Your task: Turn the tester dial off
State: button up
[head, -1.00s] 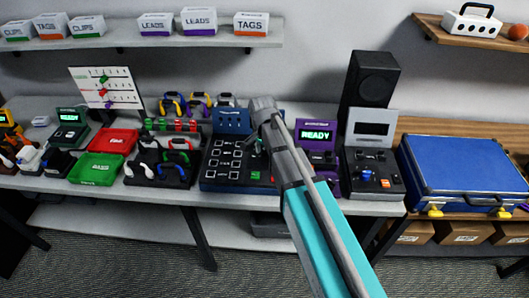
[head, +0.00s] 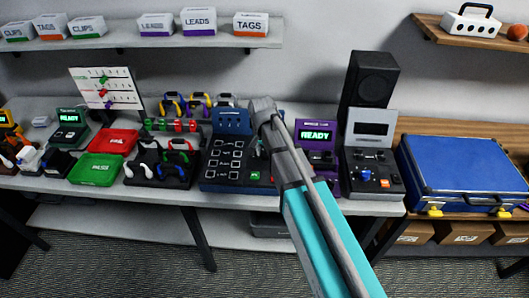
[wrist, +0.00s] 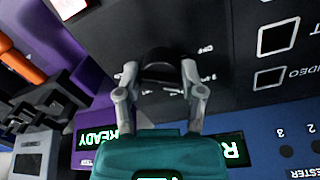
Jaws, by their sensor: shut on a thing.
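The tester is a dark panel (head: 222,165) with a blue back plate (head: 232,121) on the table, with white-outlined squares and a green button. In the wrist view its blue part (wrist: 291,140) reads "TESTER", and a lit green display (wrist: 233,150) is partly covered by my gripper's body. A black round dial (wrist: 160,62) sits on the dark face, with small white markings around it. My gripper (wrist: 160,75) is shut on the dial, one finger on each side. The dial's pointer direction cannot be made out. In the head view my arm hides the dial.
A purple device (head: 316,158) reading "READY" stands close on the right, then a grey device with a blue knob (head: 366,175). A black speaker (head: 369,80) and a blue case (head: 461,171) are further right. Cable racks (head: 160,172) and red and green trays crowd the left.

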jog(key=n, duration=0.6)
jog(key=shift+s, duration=0.1)
dwell(0.4)
jog(key=o, duration=1.1)
jog(key=shift+o, duration=0.2)
